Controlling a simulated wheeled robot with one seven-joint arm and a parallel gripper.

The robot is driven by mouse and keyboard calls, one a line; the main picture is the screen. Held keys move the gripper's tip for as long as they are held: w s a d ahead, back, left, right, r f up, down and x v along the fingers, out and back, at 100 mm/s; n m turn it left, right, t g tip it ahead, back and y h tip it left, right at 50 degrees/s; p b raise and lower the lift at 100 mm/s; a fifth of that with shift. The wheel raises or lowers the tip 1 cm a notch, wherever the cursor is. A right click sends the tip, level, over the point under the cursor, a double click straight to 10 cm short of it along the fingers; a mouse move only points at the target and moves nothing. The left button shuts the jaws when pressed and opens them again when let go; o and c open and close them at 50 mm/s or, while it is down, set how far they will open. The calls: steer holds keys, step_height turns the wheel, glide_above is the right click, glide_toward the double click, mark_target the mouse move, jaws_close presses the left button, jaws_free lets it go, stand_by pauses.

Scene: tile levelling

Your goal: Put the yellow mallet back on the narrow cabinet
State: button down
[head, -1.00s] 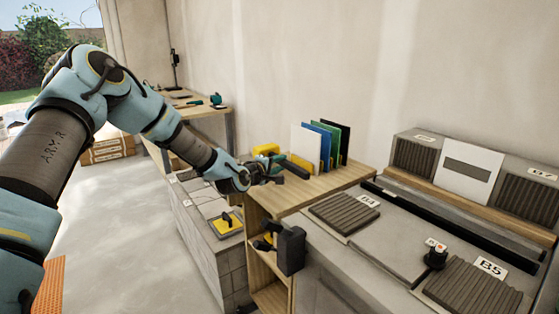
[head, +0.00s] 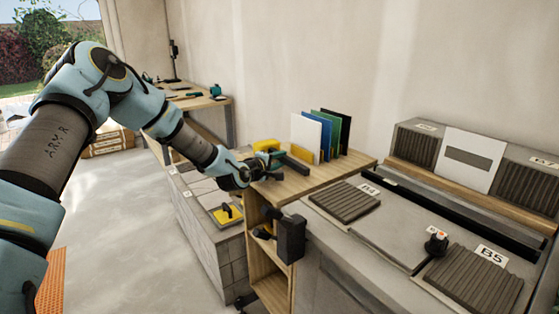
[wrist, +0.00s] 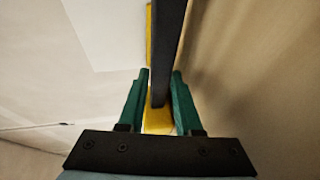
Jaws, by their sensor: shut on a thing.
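The yellow mallet (head: 266,145) is at the left end of the narrow cabinet's (head: 350,166) wooden top in the head view. My gripper (head: 268,167) is shut on it, with green fingers on either side. In the wrist view, a dark bar, seemingly the handle (wrist: 168,50), runs up from between the fingertips (wrist: 160,90), with yellow beside and below it. My fingers hide part of the mallet. I cannot tell whether it touches the cabinet top.
White, blue, green and black boards (head: 306,135) stand upright on the cabinet top, just behind the mallet. A black block (head: 291,238) is at the cabinet's front. A grey bench with ribbed pads (head: 345,200) stands to the right. A yellow-based trowel (head: 226,214) lies on the lower tiled block at left.

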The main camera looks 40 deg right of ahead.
steer(key=shift+f, duration=0.15)
steer(key=c, duration=0.5)
jaws_free()
steer(key=shift+a+f, duration=0.1)
steer(key=shift+f, duration=0.1)
steer(key=shift+f, duration=0.15)
steer(key=v, duration=0.3)
steer(key=b+v, duration=0.1)
steer(key=v, duration=0.2)
steer(key=b+v, duration=0.1)
steer(key=v, duration=0.3)
steer(key=shift+r, duration=0.3)
steer(key=shift+s+a+r, duration=0.15)
steer(key=shift+a+r, duration=0.05)
steer(key=shift+a, duration=0.05)
steer(key=shift+a, duration=0.15)
